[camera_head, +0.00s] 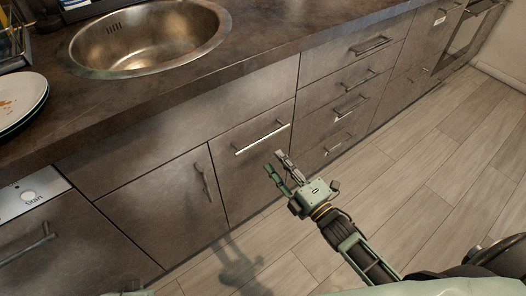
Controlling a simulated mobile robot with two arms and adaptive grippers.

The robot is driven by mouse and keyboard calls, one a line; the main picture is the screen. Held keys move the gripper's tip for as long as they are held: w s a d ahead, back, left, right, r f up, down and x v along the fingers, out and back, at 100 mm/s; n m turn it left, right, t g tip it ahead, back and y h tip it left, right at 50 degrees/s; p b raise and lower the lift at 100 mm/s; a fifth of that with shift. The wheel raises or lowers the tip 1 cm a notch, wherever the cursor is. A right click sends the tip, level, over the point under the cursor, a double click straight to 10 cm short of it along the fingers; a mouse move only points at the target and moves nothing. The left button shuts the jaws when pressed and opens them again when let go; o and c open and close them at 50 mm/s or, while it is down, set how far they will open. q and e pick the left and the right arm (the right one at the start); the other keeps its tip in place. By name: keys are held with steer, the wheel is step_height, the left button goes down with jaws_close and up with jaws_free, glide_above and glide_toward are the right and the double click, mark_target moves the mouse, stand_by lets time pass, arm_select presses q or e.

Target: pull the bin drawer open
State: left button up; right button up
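A dark cabinet front (248,172) with one horizontal bar handle (263,139) near its top sits right of the sink; it looks like the bin drawer, though no label shows. It is closed, flush with its neighbours. My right gripper (274,162) is in front of this panel, its fingers pointing up and left toward the handle. The fingers are apart with nothing between them. The fingertips show a little below the handle in the picture; the gap in depth is hard to judge. My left gripper cannot be made out.
Left of the panel is a door with an upright handle (204,180), then a dishwasher (30,196). A stack of drawers (345,88) stands to the right. A sink (148,38) and plates (20,100) are on the countertop. The wooden floor (420,160) is clear.

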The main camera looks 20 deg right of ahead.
mark_target(263, 138)
arm_select(q)
steer(key=shift+w+d+r+t+b, duration=0.25)
steer(key=shift+w+r+t+b, duration=0.45)
steer(key=shift+w, duration=0.2)
arm_select(e)
steer(key=shift+n+t+y, duration=0.3)
steer(key=shift+n, duration=0.3)
steer(key=x, duration=0.2)
steer(key=r+x, duration=0.1)
steer(key=x, duration=0.2)
steer(key=r+x, duration=0.1)
steer(key=x, duration=0.2)
steer(key=shift+s+a, duration=0.1)
steer(key=shift+a, duration=0.15)
steer(key=shift+c, duration=0.5)
jaws_close()
